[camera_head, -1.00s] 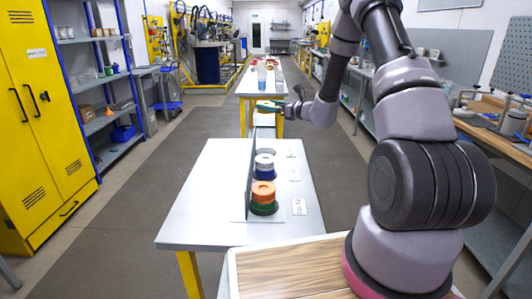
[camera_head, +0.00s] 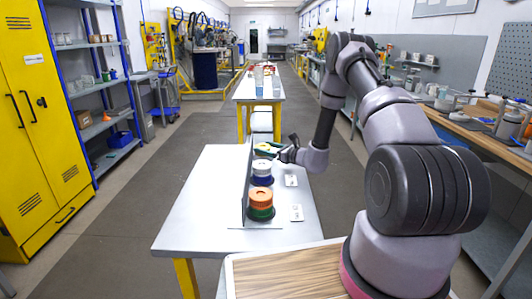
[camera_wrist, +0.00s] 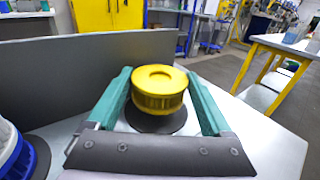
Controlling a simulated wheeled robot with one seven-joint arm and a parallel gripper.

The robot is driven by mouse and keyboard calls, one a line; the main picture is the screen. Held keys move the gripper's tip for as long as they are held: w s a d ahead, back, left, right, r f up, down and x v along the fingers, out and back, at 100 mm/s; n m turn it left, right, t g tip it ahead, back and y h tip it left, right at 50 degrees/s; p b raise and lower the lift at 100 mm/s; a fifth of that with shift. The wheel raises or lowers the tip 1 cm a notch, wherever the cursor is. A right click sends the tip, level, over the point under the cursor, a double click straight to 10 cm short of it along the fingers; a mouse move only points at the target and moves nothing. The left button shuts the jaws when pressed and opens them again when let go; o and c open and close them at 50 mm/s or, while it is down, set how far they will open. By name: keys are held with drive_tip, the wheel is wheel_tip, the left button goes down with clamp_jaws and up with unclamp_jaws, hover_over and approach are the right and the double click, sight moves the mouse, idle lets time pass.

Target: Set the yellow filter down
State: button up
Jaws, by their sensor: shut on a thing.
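The yellow filter (camera_wrist: 160,90) is a short round piece with a wider lid and a shallow round recess on top. In the wrist view it stands upright between the two green fingers of my gripper (camera_wrist: 160,82), which is shut on it. A dark round base (camera_wrist: 165,122) lies directly below it on the white table. I cannot tell whether the filter touches that base. In the head view my gripper (camera_head: 275,149) holds the yellow filter (camera_head: 266,148) low at the far end of the row, and the fingers partly hide it.
A blue and white stack (camera_head: 262,171) and an orange and green stack (camera_head: 261,203) stand nearer in the row. A thin grey upright panel (camera_head: 247,185) runs along their left side. White label cards (camera_head: 296,212) lie to the right. The table's left part (camera_head: 205,205) is clear.

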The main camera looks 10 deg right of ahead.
drive_tip(key=shift+f, duration=0.85)
drive_tip(key=o, duration=1.1)
drive_tip(key=shift+f, duration=0.15)
